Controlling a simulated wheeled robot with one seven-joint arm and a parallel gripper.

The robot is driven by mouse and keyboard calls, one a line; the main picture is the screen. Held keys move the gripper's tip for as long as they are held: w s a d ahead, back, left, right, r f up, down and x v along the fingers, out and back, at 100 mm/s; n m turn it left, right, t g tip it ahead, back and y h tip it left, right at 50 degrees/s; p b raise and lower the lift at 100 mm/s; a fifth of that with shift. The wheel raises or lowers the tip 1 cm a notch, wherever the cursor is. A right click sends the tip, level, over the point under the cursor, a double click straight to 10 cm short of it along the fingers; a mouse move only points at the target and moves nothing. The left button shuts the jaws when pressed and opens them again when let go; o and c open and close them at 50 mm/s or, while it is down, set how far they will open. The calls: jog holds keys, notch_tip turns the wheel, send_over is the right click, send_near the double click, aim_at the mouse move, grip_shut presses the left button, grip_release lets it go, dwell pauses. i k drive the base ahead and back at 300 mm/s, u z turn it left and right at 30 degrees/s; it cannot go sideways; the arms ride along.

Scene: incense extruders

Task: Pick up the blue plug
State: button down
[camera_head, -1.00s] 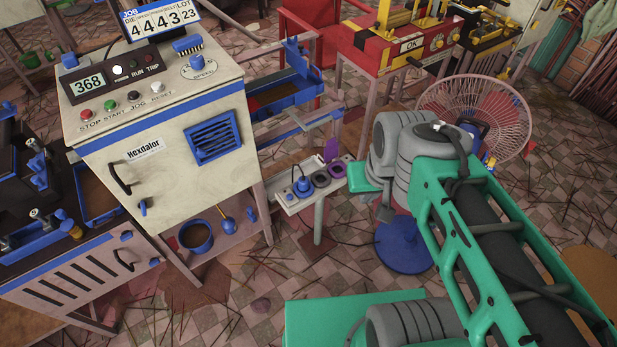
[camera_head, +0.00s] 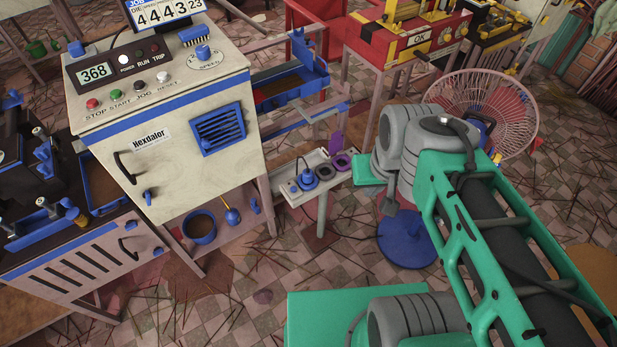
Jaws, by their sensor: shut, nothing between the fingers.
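The blue plug (camera_head: 308,181) sits upright at the left part of a pale socket panel (camera_head: 291,194), with a dark cord rising from its top. The panel stands on a pale post between the big pale machine and my arm. To the plug's right are a dark round socket (camera_head: 325,172) and a purple socket (camera_head: 343,162) with its purple lid (camera_head: 336,145) raised. My arm's grey and green joint is just right of the panel, apart from the plug. My gripper cannot be made out; the arm's far end is hidden behind its own joints.
The pale Hexdalor machine (camera_head: 165,160) stands left of the panel. A blue-rimmed trough (camera_head: 290,88) is behind it. A caged fan (camera_head: 485,105) with a blue base (camera_head: 405,243) stands to the right. The tiled floor (camera_head: 330,265) in front of the panel is open, with scattered sticks.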

aim_at(307, 175)
jog(key=u, duration=0.25)
jog(key=i, duration=0.8)
jog(key=u, duration=1.75)
